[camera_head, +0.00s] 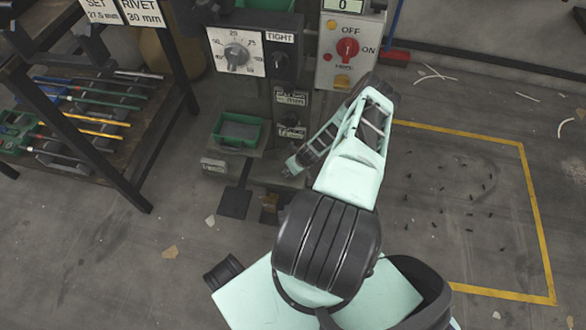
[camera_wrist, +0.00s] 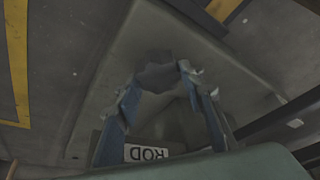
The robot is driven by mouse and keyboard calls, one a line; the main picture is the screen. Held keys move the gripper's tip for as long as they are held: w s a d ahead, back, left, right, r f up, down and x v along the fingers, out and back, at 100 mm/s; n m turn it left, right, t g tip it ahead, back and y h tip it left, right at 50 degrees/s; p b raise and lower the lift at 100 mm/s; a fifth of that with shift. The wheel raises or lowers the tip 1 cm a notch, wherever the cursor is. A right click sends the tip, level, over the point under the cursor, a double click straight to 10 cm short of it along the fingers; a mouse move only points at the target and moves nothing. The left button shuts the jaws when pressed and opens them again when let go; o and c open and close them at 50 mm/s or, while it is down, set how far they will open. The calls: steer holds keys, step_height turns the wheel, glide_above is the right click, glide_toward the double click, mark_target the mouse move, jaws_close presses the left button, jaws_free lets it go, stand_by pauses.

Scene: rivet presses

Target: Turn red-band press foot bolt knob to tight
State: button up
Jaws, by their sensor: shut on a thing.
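My gripper (camera_head: 294,165) reaches down to the foot of the dark grey press (camera_head: 257,103) in the head view. In the wrist view its two bluish fingers (camera_wrist: 160,84) close around a dark grey, lobed knob (camera_wrist: 158,73), which I take to be the foot bolt knob. The fingertips are on either side of it. The knob sits over a grey plate-like surface. In the head view the knob is hidden by my gripper. No pointer or mark on the knob can be made out, so its setting is unclear. No red band is clearly visible on the press.
Above are a dial panel (camera_head: 237,52), a black knob under a TIGHT label (camera_head: 280,38) and a red OFF/ON switch (camera_head: 347,49). A green tray (camera_head: 237,131) is left of my gripper. A rack of rods (camera_head: 100,110) stands farther left. Yellow-lined floor (camera_head: 460,200) lies right.

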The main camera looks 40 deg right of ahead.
steer(key=shift+m, duration=0.4)
steer(key=o, duration=1.2)
steer(key=shift+c, duration=0.2)
steer(key=shift+r, duration=0.1)
steer(key=v, duration=1.1)
steer(key=shift+s+a+r, duration=0.15)
steer(key=shift+s+r, duration=0.1)
steer(key=shift+r, duration=0.1)
